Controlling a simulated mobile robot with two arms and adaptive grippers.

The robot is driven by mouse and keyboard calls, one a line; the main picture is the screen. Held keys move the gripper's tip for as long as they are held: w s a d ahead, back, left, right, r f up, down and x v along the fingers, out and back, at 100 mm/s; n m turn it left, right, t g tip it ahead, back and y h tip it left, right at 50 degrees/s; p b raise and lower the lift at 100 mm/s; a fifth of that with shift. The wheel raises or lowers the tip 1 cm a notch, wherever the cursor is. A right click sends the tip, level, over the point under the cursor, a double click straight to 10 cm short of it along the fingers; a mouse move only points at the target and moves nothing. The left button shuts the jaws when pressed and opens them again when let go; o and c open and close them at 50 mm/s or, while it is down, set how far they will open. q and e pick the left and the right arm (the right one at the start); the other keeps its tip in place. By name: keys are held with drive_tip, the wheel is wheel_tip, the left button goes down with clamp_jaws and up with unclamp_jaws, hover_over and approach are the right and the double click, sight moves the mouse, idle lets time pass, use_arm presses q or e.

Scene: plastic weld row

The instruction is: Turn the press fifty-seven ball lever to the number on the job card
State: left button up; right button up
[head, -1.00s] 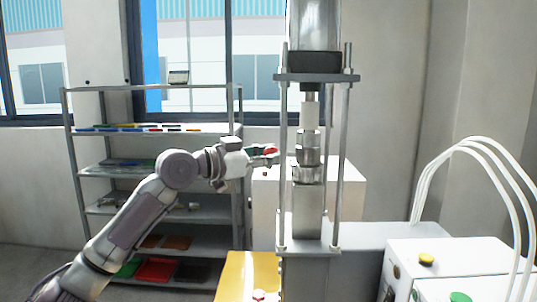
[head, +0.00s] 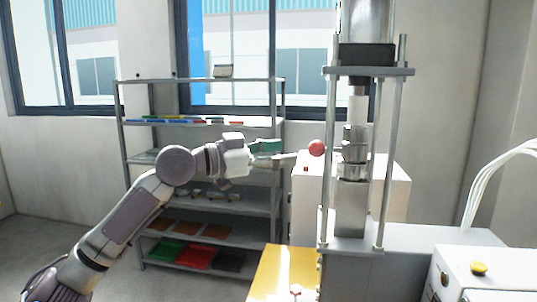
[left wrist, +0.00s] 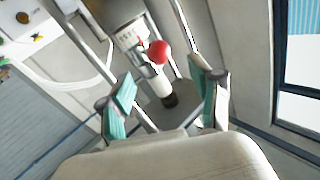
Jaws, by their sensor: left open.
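The press (head: 355,140) stands right of centre in the head view, with a metal column between upright rods. The lever's red ball (head: 317,148) is just left of its left rod. The red ball (left wrist: 158,52) also shows in the left wrist view, ahead of the fingers. My left gripper (head: 278,152) is open and empty, left of the ball with a gap between them. Its teal-padded fingers (left wrist: 164,95) are spread in the left wrist view. The lever's arm and number marks cannot be made out. No job card is readable. My right gripper is out of view.
A grey shelf rack (head: 200,210) with coloured trays stands behind my left arm. A white cabinet (head: 398,190) is behind the press, a yellow surface (head: 272,275) in front. A white box with a yellow button (head: 479,268) and white hoses stands at right.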

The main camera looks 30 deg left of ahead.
use_arm(q)
drive_tip(key=shift+v, duration=1.3)
